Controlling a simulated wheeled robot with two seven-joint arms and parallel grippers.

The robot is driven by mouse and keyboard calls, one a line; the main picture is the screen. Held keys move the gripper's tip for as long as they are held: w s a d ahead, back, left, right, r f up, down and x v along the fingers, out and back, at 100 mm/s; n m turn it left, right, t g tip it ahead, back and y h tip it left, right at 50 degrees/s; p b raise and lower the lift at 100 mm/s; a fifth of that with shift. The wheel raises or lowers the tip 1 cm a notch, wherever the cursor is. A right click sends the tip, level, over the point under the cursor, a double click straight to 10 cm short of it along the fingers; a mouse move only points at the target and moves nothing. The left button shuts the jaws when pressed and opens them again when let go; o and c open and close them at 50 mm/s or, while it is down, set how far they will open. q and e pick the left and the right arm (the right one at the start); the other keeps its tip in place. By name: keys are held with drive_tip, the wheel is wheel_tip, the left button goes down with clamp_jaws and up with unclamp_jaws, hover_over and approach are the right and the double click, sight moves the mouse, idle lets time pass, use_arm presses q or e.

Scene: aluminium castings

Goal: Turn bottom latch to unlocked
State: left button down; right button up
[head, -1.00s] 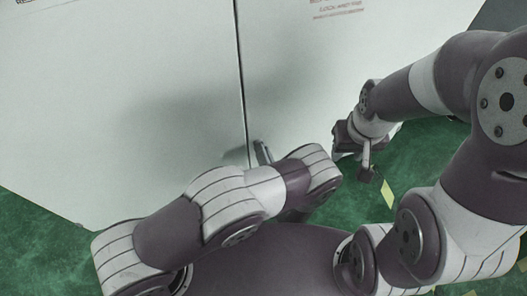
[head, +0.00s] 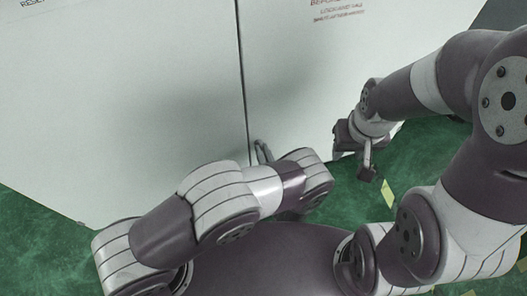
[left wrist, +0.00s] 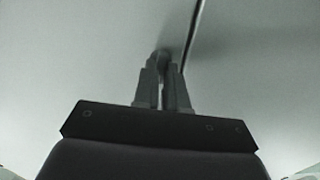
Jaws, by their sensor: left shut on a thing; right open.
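The bottom latch (left wrist: 161,57) is a small dark piece on the pale cabinet door, just left of the seam in the left wrist view. My left gripper (left wrist: 162,75) is shut on it, and its fingers hide most of the latch, so its exact angle is unclear. In the head view a small grey piece (head: 262,151) shows at the seam, just above my left forearm. I cannot tell there whether it is latch or fingertip. My right gripper (head: 354,160) is open and empty, beside the cabinet's lower right edge.
The large pale cabinet (head: 120,100) has two doors with a dark vertical seam (head: 242,80). Red print (head: 338,14) is on the right door. The green floor (head: 420,160) with yellow marks is clear at the right.

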use_arm(q)
drive_tip(key=shift+n, duration=0.5)
drive_tip(key=c, duration=1.2)
unclamp_jaws()
